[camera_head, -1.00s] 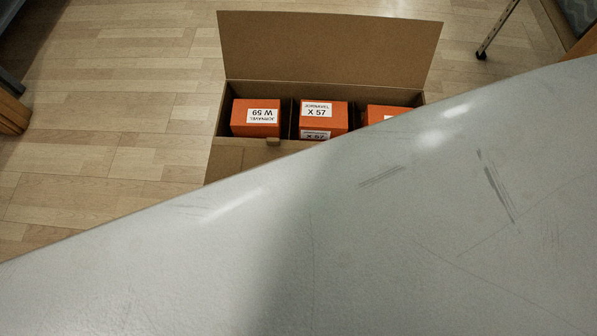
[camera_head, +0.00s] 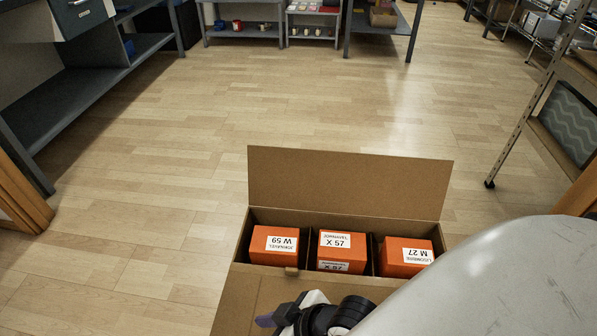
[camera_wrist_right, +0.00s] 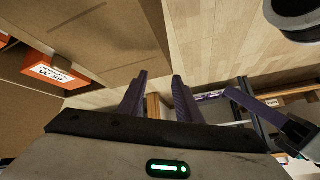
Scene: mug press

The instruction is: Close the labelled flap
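An open cardboard box (camera_head: 240,240) stands low in the head view. Its far flap (camera_head: 350,185) stands upright. A near cardboard panel (camera_head: 245,300) extends toward me, partly hidden by my arm. I see no label on either panel. My right gripper (camera_head: 266,320) is over this panel, its fingers pointing left; contact is unclear. In the right wrist view, its purple fingers (camera_wrist_right: 158,95) are apart with nothing between them, beside brown cardboard (camera_wrist_right: 100,35). What looks like my left gripper (camera_wrist_right: 225,97) shows at the right there; its opening is unclear.
Orange cartons marked W 59 (camera_head: 275,246), X 57 (camera_head: 340,252) and M 27 (camera_head: 405,258) sit inside the box. A metal rack (camera_head: 515,135) stands right, a grey bench (camera_head: 85,85) left. The floor (camera_head: 250,100) beyond the box is clear.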

